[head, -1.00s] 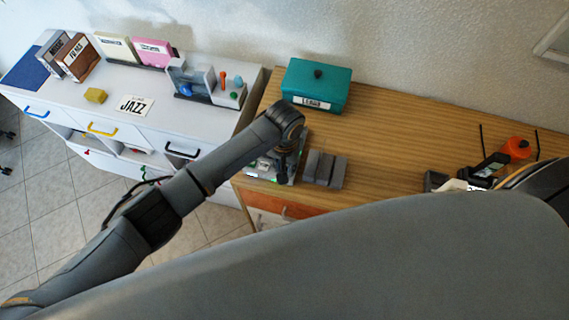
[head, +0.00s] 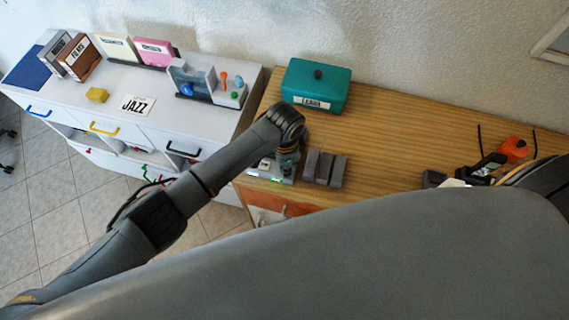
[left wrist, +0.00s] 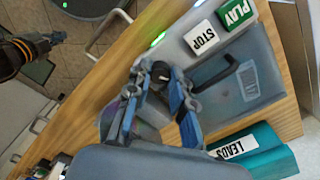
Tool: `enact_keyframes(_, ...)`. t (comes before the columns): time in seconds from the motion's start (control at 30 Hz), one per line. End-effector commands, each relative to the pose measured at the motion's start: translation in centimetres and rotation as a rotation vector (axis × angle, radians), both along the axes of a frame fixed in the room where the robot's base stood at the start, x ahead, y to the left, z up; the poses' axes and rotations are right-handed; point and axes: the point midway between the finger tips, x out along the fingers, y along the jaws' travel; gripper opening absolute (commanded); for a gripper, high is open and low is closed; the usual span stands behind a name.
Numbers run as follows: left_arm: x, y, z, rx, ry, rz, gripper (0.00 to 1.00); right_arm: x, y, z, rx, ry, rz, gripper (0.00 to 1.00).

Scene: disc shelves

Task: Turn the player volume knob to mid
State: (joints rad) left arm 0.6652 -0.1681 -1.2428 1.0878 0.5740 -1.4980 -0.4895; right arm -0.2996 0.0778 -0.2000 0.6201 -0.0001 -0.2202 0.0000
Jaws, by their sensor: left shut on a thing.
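The player (left wrist: 215,75) is a flat grey unit with a white STOP button (left wrist: 201,38) and a green PLAY button (left wrist: 236,13). In the head view the player (head: 262,172) sits at the left front of the wooden table, partly hidden by my left arm. My left gripper (left wrist: 160,76) points down over it, its fingertips closed around the small dark volume knob (left wrist: 161,70), which has a white mark. The knob's exact angle is hard to tell. My right gripper (head: 474,176) is partly visible at the right; its jaw state is unclear.
A teal LEADS box (head: 316,85) stands behind the player. Grey blocks (head: 324,168) sit just right of it. An orange object (head: 514,150) is at the table's right. A white cabinet (head: 75,108) stands at the left. The table's middle is clear.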

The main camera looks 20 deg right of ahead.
Motion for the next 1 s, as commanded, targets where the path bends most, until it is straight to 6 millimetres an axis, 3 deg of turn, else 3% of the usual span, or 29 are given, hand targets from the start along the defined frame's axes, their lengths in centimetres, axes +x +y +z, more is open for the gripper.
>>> enact_keyframes(0.5,0.04,-0.12,0.06,-0.004,-0.001,-0.410,0.00,-0.03,-0.03,-0.28,0.000,0.000,0.000,0.00)
enact_keyframes(1.0,0.00,-0.13,0.08,-0.004,-0.001,-0.541,0.00,-0.04,-0.23,-0.40,-0.003,0.000,0.001,0.00)
